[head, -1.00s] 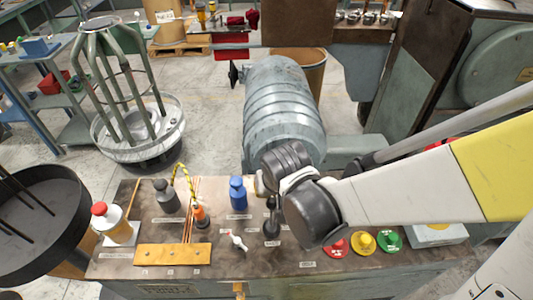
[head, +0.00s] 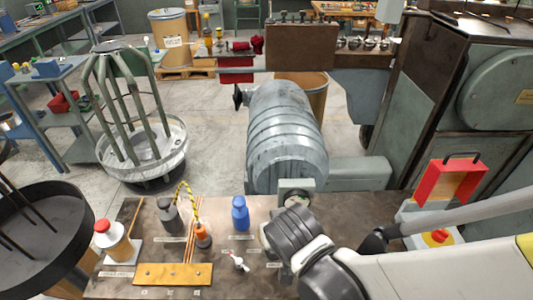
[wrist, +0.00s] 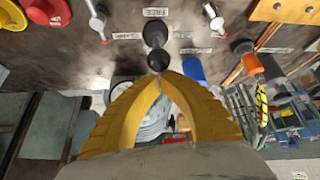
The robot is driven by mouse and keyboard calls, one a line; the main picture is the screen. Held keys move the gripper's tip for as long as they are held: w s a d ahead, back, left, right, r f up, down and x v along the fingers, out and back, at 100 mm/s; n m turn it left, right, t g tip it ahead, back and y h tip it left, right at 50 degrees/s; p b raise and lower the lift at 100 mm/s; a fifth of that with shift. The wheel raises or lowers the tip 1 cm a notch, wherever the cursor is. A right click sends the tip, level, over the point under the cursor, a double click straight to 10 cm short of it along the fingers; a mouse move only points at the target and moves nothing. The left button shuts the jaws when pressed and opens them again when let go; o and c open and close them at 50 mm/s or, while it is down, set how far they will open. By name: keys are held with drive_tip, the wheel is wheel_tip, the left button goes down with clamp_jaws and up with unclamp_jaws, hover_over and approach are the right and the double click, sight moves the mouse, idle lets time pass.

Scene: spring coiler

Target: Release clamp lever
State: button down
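A lever with a black ball knob (wrist: 158,61) stands on the brown bench panel near the top middle of the wrist view. My gripper (wrist: 160,80) has yellow fingers whose tips meet just below the knob. The knob shows whole beyond the tips, not between them; I cannot tell whether they touch it. In the head view my arm hides the knob and the fingers.
Close to the knob are a metal toggle lever (wrist: 98,22), a second one (wrist: 212,18) and a blue bottle (head: 240,213). A red mushroom button (wrist: 48,10) is at the wrist view's top left. A large ribbed grey drum (head: 287,135) stands behind the bench (head: 120,287).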

idle(0.4)
drive_tip(key=shift+w+r, duration=0.25)
drive_tip(key=shift+w, duration=0.05)
drive_tip(key=p+v, duration=0.4)
drive_tip(key=v, duration=0.1)
drive_tip(key=p+v, duration=0.1)
drive_tip(key=v, duration=0.2)
drive_tip(key=shift+w+a+r+p, duration=0.2)
drive_tip(key=shift+w+a+p, duration=0.1)
drive_tip(key=shift+a+p, duration=0.1)
drive_tip(key=shift+s+r+p, duration=0.3)
drive_tip(key=shift+s+r, duration=0.1)
drive_tip(key=shift+s, duration=0.3)
drive_tip(key=shift+w+d, duration=0.1)
drive_tip(key=shift+d, duration=0.05)
